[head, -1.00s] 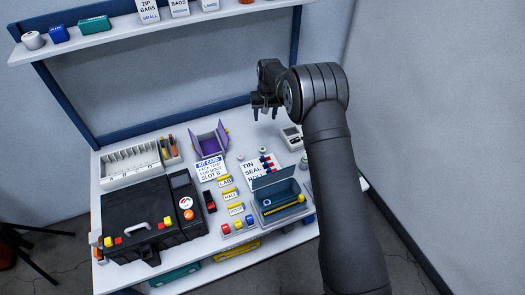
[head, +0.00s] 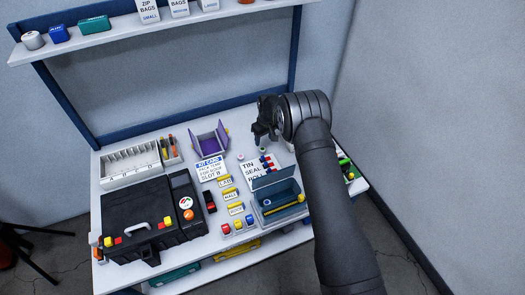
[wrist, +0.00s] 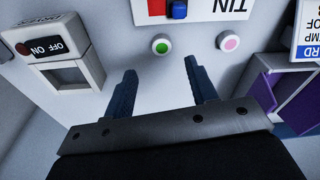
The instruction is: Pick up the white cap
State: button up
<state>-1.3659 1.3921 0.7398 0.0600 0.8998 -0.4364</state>
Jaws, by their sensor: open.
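Two small round white-rimmed caps stand apart on the bench. One has a green centre (wrist: 161,45) and the other a pink centre (wrist: 229,41). In the head view, the green-centred cap (head: 263,149) is just below my fingertips, and the pink-centred one (head: 240,156) is left of it. My gripper (wrist: 160,74) is open, with nothing between its fingers. In the wrist view the green-centred cap lies just beyond the fingertips, roughly in line with the gap. The pink-centred cap is off to the right. My gripper (head: 265,139) hangs over the back of the bench.
A white switch box (wrist: 62,45) stands left in the wrist view. A purple open holder (head: 209,139) is left of my gripper. A tin-seal card (head: 252,172) with coloured pieces and a blue open tin (head: 280,197) lie nearer. A black case (head: 140,215) fills the left front.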

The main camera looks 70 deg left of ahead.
aim_at(263, 149)
jog(key=shift+s+a+f, duration=0.15)
jog(key=shift+f, duration=1.6)
jog(key=shift+s+a+f, duration=0.1)
jog(key=shift+f, duration=1.6)
jog(key=c, duration=1)
